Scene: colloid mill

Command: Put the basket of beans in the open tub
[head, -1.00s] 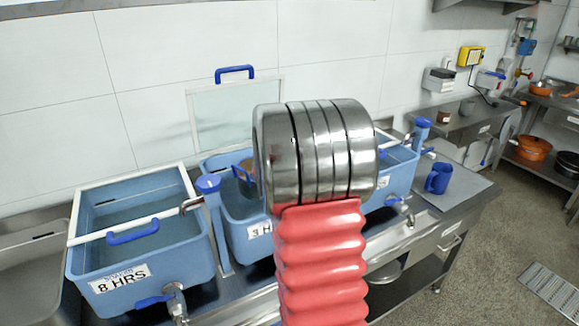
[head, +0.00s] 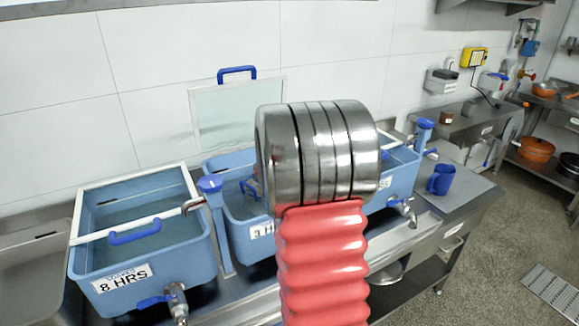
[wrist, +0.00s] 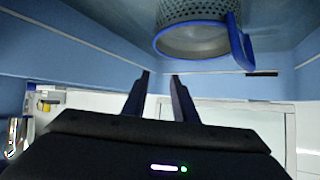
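The middle blue tub (head: 230,209) has its clear lid (head: 237,112) standing raised against the wall. The metal basket (wrist: 190,38), with a perforated side and a blue rim and handle, shows inside blue tub walls in the wrist view. A small blue part of it (head: 250,187) shows beside my arm in the head view. I cannot make out beans. My gripper (wrist: 160,78) has its two dark fingers apart with nothing between them, and the basket is beyond them, not visibly touched. My arm hides the gripper and much of the tub in the head view.
The left tub (head: 150,262), marked 8 HRS, has a closed lid with a blue handle. Another blue tub (head: 398,172) stands right of my arm. Taps with blue levers stick out in front.

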